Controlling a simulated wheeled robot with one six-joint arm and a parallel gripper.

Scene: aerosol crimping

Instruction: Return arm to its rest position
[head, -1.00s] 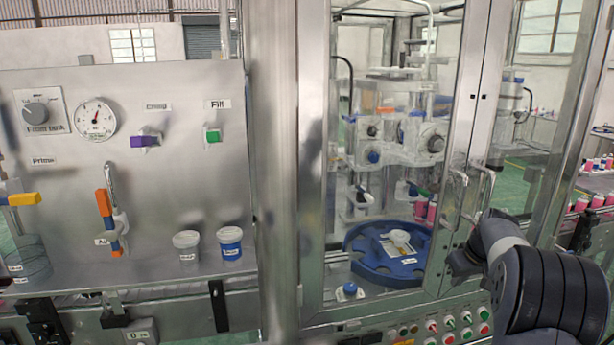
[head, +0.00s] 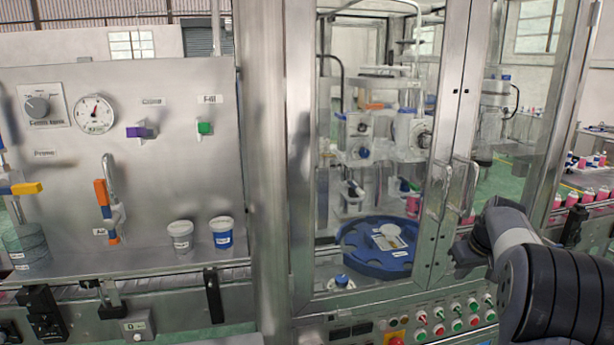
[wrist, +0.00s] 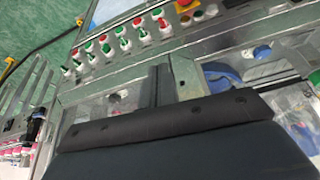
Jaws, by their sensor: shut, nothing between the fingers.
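My arm (head: 565,290) reaches in from the lower right of the head view. My gripper (head: 462,256) is at its far end, in front of the machine's glass doors, just below and beside the door handles (head: 458,190). It is small and partly hidden there by the wrist. In the wrist view, the dark gripper body fills the bottom and the narrow fingers (wrist: 158,86) are together, with nothing held.
The glass doors are closed before a blue turntable (head: 352,238). A button panel (head: 455,318) lies below. At left, a steel panel carries a gauge (head: 95,112), valves and two cups, one white (head: 180,236) and one blue-labelled (head: 222,233). Pink cans (head: 572,203) stand at right.

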